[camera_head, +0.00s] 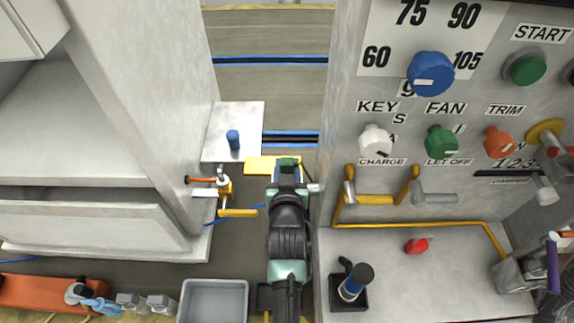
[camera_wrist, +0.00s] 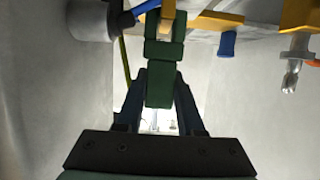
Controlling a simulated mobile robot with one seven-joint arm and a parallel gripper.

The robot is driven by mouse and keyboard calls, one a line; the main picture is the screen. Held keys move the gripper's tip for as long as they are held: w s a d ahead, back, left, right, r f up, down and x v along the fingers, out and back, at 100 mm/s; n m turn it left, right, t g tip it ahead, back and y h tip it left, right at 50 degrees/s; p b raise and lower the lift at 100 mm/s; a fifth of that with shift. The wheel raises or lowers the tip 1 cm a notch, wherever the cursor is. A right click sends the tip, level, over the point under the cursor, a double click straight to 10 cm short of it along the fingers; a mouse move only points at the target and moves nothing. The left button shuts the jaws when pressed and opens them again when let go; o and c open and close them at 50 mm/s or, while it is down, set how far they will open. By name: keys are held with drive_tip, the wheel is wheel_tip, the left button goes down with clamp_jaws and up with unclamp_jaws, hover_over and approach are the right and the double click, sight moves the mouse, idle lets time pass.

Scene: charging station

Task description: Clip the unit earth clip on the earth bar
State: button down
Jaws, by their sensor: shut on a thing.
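My gripper (camera_head: 287,172) is at the centre of the head view, pointing away from me, beside the grey cabinet on the right. It is shut on a green clip (camera_wrist: 164,72), which shows between the dark fingers (camera_wrist: 160,105) in the wrist view. In the head view only a little green (camera_head: 288,161) shows at the fingertips. The clip's far end meets or overlaps a yellow-orange piece (camera_wrist: 168,9) at the top of the wrist view; I cannot tell whether they touch. Which part is the earth bar is not clear.
A yellow plate (camera_head: 262,165) lies just left of my gripper. A yellow valve (camera_head: 225,186) with an orange rod (camera_head: 200,180) juts from the left cabinet. A blue cylinder (camera_head: 233,139) stands on a pale ledge. Yellow piping (camera_head: 385,199) is close on the right.

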drive_tip(key=shift+f, duration=0.35)
drive_tip(key=shift+c, duration=2.2)
unclamp_jaws()
drive_tip(key=v, duration=1.3)
drive_tip(key=shift+p, duration=0.3)
